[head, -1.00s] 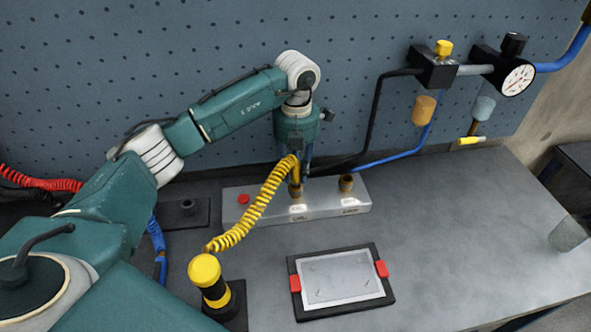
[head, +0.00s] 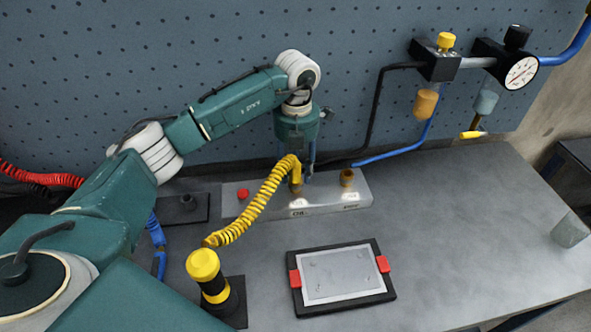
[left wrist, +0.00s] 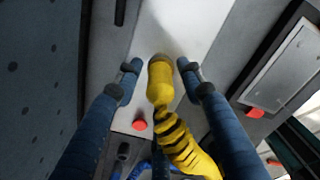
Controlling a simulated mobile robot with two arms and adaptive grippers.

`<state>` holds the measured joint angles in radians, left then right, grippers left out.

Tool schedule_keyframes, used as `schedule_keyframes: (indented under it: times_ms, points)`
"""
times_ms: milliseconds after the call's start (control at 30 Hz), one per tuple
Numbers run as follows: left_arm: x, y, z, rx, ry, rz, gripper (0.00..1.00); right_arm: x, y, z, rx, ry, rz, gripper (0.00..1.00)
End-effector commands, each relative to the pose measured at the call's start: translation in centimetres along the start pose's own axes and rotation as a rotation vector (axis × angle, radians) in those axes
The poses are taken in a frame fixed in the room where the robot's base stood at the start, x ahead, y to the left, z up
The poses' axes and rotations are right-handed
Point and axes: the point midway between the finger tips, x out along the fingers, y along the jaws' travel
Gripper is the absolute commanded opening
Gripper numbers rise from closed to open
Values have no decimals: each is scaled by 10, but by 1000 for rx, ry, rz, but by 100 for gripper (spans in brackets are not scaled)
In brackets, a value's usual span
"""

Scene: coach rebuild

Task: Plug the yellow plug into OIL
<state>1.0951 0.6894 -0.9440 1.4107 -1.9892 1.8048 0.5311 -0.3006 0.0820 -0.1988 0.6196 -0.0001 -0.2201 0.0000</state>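The yellow plug (left wrist: 160,80) shows in the left wrist view between my fingers, at the end of a coiled yellow hose (head: 257,209). In the head view the hose arches to the left socket of the grey metal block (head: 236,205). That socket's label (head: 299,213) seems to read OIL but is blurred. The plug end stands at this socket; how deep it sits is hidden. My left gripper (left wrist: 160,70) is over it, pointing down, with a finger on each side and a visible gap to the plug. My right gripper is out of view.
The block also has a brass socket (head: 347,178) and a red button (head: 243,194). A yellow-and-black post (head: 205,268) stands in front, left of a framed plate (head: 341,275). A pegboard with a gauge (head: 521,73) is behind. The right of the bench is mostly clear.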

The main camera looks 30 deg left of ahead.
Motion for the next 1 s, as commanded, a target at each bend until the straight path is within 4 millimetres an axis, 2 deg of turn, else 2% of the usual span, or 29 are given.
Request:
schedule_keyframes:
  times_ms: [367, 467, 800, 1000]
  points:
    - [-3, 0, 0, 0, 1, 1, 46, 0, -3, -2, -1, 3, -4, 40]
    - [-16, 0, 1, -1, -2, 1, 46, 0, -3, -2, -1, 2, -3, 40]
    - [-87, 0, 0, 1, -3, 0, 46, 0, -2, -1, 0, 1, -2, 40]
    - [-113, -1, 0, 1, 0, 1, 46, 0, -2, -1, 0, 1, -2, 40]
